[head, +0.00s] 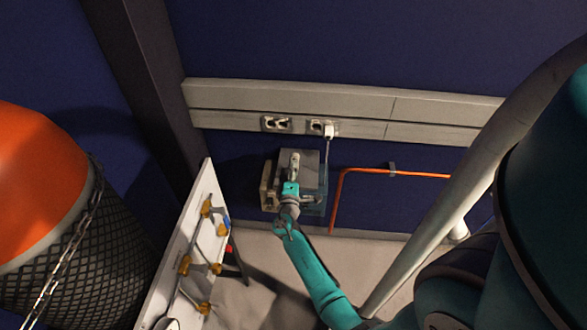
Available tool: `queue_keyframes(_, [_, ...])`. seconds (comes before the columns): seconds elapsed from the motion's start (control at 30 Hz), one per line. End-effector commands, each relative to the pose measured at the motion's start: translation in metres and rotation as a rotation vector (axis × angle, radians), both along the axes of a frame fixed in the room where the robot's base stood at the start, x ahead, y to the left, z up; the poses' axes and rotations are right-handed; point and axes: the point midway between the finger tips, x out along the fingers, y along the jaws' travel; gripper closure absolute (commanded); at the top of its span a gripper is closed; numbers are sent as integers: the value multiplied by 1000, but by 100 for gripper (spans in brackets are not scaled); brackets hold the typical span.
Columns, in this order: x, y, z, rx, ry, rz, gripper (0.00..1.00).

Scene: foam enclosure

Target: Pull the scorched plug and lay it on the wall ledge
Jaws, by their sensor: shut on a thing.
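A grey-white trunking (245,95) runs along the dark blue wall and holds two socket plates. The left socket plate (276,124) shows dark and light spots, too small to read. A white plug (329,131) sits in the right socket plate (316,127), and its pale cable hangs down. No scorch mark can be made out on it. My gripper (294,157) is below the left socket plate, in front of a grey box-like shape (311,160) at the wall. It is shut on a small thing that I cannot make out. Which surface is the wall ledge is not clear.
An orange pipe (380,172) runs along the wall, bending down right of the box. A white board (190,250) with yellow fittings stands left of my arm. A large orange and mesh-covered cylinder (45,195) fills the left. A dark post (155,80) rises behind the board.

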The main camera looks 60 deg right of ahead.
Motion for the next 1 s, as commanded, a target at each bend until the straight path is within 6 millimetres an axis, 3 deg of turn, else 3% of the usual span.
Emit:
queue_keyframes(0.27, [0, 0, -1, -1, -1, 0, 100])
queue_keyframes(0.3, [0, 0, -1, -1, -1, 0, 65])
queue_keyframes(0.4, [0, 0, -1, -1, -1, 0, 40])
queue_keyframes(0.77, [-1, 3, -2, 1, 0, 0, 38])
queue_keyframes(1.0, [-14, 34, -7, 2, 2, 3, 38])
